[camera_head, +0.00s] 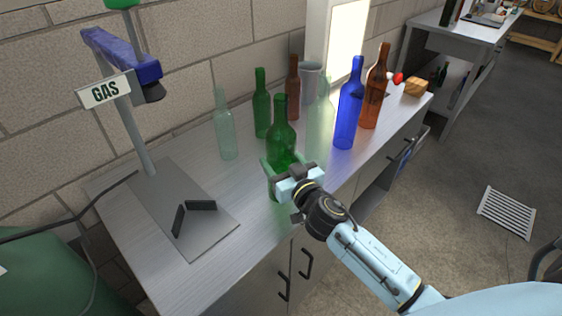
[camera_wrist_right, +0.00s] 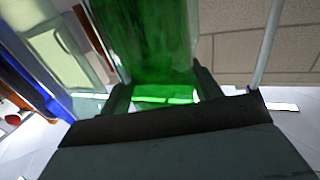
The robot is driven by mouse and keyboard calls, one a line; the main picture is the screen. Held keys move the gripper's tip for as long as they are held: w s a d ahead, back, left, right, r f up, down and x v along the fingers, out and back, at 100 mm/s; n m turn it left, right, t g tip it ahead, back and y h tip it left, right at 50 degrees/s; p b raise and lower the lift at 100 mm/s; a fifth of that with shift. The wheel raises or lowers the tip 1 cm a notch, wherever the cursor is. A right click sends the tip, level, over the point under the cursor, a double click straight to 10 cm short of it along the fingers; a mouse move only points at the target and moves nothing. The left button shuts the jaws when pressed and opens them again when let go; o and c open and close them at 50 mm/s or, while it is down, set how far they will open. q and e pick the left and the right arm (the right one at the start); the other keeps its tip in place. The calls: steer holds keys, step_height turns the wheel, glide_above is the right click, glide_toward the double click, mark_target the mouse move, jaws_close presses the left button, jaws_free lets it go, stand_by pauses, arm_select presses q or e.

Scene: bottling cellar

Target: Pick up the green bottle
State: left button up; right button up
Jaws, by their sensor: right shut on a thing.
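A dark green bottle (camera_head: 282,142) stands upright at the front of the bottle group on the counter. My right gripper (camera_head: 284,169) is shut around its lower body, one finger on each side. In the right wrist view the bottle's green glass (camera_wrist_right: 152,42) fills the space between the fingers of my right gripper (camera_wrist_right: 163,92). The bottle's base is mostly hidden by the gripper, so I cannot tell whether it touches the counter. A second green bottle (camera_head: 262,108) stands behind it, slightly left. My left gripper is not in view.
Close around stand a pale clear bottle (camera_head: 225,130), a pale green one (camera_head: 320,128), a blue one (camera_head: 349,108), brown ones (camera_head: 375,90) and a grey jug (camera_head: 311,75). A gas stand (camera_head: 188,225) occupies the counter's left. A wooden block (camera_head: 415,87) lies far right.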

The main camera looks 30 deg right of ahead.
mark_target(285, 132)
steer(key=shift+r, duration=0.15)
